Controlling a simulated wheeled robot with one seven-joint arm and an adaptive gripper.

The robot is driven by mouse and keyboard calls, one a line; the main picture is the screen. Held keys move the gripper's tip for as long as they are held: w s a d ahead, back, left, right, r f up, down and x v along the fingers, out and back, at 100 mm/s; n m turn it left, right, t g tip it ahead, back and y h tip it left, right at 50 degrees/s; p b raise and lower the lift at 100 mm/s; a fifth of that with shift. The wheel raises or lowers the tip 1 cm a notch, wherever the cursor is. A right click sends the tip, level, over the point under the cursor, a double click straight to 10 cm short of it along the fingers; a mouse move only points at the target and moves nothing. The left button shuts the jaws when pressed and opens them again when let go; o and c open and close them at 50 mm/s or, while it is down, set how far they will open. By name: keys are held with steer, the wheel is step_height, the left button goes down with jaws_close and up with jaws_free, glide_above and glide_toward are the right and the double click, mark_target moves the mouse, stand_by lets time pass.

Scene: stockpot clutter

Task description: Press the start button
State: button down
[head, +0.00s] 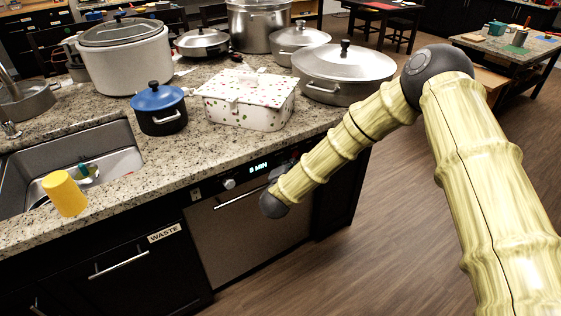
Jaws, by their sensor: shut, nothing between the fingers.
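The dishwasher (245,237) is built in under the counter, with a steel front and a long bar handle. Its black control panel (212,190) has a lit display (259,167) that seems to read "5 MIN" and a round silver knob (229,184) to its left. I cannot make out the start button; my forearm and wrist cover part of the panel's right side. My arm comes in from the right, and its dark wrist end is in front of the dishwasher, just below the display. The fingers of my gripper are hidden behind the wrist, so contact cannot be judged.
On the granite counter (225,147) stand a blue-lidded pot (160,108), a patterned white casserole (246,99), a slow cooker (127,58) and several steel pots. A yellow cup (65,194) is by the sink (107,162). A "WASTE" cabinet (130,275) is left of the dishwasher. The wooden floor at right is open.

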steer(key=shift+w+a, duration=0.1)
steer(key=shift+w+a, duration=0.2)
steer(key=shift+w, duration=0.05)
stand_by(0.3)
steer(key=shift+w+a, duration=0.2)
steer(key=shift+w, duration=0.1)
stand_by(0.8)
steer(key=shift+s+d, duration=0.1)
stand_by(0.3)
steer(key=shift+s+d, duration=0.4)
steer(key=shift+s, duration=0.15)
steer(key=shift+s+d+p, duration=0.15)
steer(key=shift+s+d, duration=0.6)
steer(key=shift+s, duration=0.3)
steer(key=shift+s+d+p, duration=0.15)
steer(key=shift+s+d, duration=0.55)
steer(key=shift+s, duration=0.3)
